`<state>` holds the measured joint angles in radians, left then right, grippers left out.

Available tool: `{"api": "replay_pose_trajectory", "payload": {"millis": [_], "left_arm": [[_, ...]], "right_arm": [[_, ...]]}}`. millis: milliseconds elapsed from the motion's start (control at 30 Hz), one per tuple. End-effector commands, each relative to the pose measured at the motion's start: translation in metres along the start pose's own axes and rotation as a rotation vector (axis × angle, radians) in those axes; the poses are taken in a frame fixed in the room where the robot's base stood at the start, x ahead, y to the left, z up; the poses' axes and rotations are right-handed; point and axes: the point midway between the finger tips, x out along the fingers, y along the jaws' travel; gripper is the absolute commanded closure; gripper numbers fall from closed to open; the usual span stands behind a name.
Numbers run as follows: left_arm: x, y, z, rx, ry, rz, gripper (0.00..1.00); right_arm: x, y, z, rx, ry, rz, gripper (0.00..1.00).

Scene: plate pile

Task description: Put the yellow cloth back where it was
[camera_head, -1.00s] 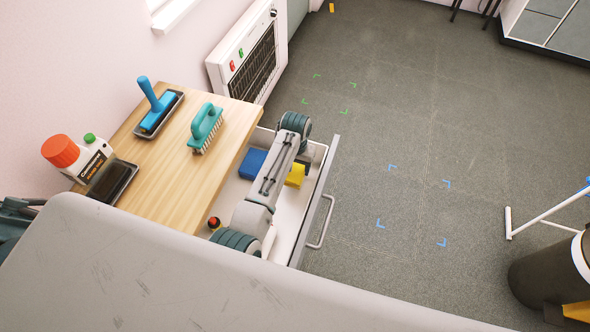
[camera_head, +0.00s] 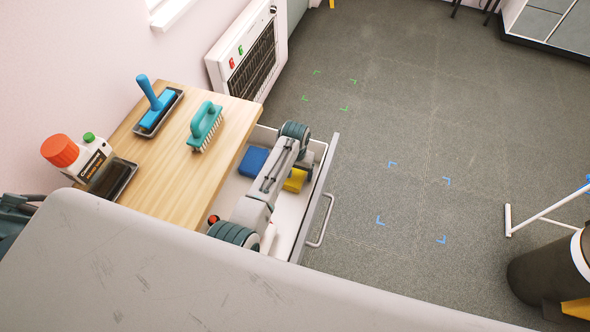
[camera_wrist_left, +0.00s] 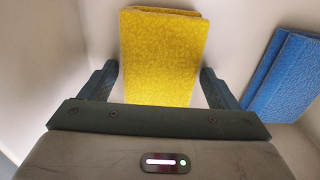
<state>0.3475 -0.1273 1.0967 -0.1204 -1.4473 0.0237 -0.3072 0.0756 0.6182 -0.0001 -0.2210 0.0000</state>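The yellow cloth (camera_head: 295,180) lies in the open drawer (camera_head: 286,215), partly hidden behind my left arm in the head view. In the left wrist view the folded yellow cloth (camera_wrist_left: 163,55) lies on the pale drawer floor. My left gripper (camera_wrist_left: 158,86) is open, with one finger on each side of the cloth's near part. A small gap shows at the left finger; the right finger is very close to the cloth's edge. In the head view the left fingertips are hidden by the arm. My right gripper is not in view.
A blue folded cloth (camera_head: 253,162) lies in the drawer beside the yellow one, and also shows in the wrist view (camera_wrist_left: 284,76). A teal brush (camera_head: 205,125), a blue roller in a tray (camera_head: 155,108) and bottles (camera_head: 72,157) stand on the wooden top.

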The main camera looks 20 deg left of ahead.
Motion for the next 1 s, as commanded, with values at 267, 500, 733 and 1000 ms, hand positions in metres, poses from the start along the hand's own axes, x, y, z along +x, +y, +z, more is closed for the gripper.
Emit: {"api": "replay_pose_trajectory", "payload": {"millis": [267, 500, 733, 1000], "left_arm": [[-0.009, 0.000, -0.001, 0.000, 0.003, 0.000, 0.17], [-0.054, 0.001, -0.001, -0.001, 0.005, 0.002, 0.17], [-0.100, 0.000, -0.001, 0.000, 0.004, 0.000, 0.17], [-0.123, 0.000, -0.001, 0.000, 0.001, 0.000, 0.17]], "right_arm": [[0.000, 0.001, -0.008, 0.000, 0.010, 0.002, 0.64], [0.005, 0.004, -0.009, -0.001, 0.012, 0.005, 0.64], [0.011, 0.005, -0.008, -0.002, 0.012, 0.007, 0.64], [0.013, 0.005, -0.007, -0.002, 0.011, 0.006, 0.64]]}}
